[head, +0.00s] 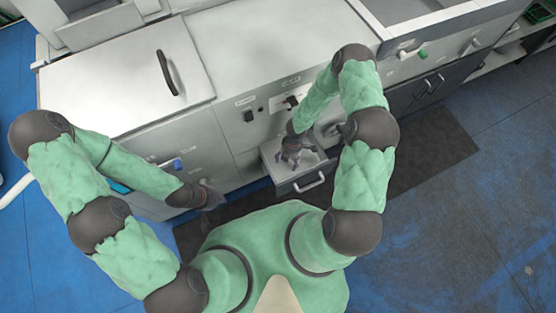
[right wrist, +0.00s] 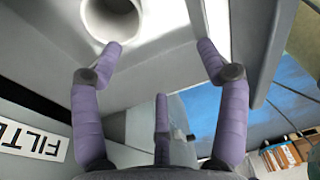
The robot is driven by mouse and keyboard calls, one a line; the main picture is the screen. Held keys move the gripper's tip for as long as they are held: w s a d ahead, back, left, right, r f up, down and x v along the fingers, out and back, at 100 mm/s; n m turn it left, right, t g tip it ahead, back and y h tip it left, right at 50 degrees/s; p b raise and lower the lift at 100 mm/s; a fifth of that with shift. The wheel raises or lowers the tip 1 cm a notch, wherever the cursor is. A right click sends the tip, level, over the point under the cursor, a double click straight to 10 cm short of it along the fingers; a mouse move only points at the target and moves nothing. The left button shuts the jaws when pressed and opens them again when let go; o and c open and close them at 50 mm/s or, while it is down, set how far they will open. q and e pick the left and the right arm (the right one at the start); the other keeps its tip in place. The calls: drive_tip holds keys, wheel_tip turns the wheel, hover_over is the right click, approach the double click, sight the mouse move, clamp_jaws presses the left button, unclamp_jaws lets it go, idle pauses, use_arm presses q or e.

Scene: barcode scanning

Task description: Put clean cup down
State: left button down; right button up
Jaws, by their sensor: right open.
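A pale round cup (right wrist: 112,22), seen into its open mouth, is at the top left of the right wrist view. It appears to stand in the pulled-out drawer (head: 311,185); in the head view I cannot make it out by my gripper. My right gripper (head: 291,156) is over this drawer. In the right wrist view my right gripper (right wrist: 160,48) has its purple fingers spread with nothing between them; the cup is beyond the left fingertip. My left gripper (head: 211,197) is low by the counter front at the left; its fingers are too small to read.
The grey counter (head: 265,45) runs along the back, with a lidded unit (head: 130,80) at left. A label reading "FILT" (right wrist: 32,139) shows in the right wrist view. A dark mat (head: 430,160) lies on the blue floor in front of the counter.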

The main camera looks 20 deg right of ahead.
drive_tip(key=s+a+r+m+y, duration=0.1)
drive_tip(key=s+a+r+m, duration=0.3)
drive_tip(key=m, duration=0.7)
drive_tip(key=s+a+r+m+t+y, duration=0.1)
drive_tip(key=s+a+r+m, duration=0.3)
drive_tip(key=m, duration=0.7)
drive_tip(key=shift+s+a+r+m+y, duration=0.3)
drive_tip(key=shift+s+a+r+m, duration=0.1)
drive_tip(key=shift+a+r, duration=0.8)
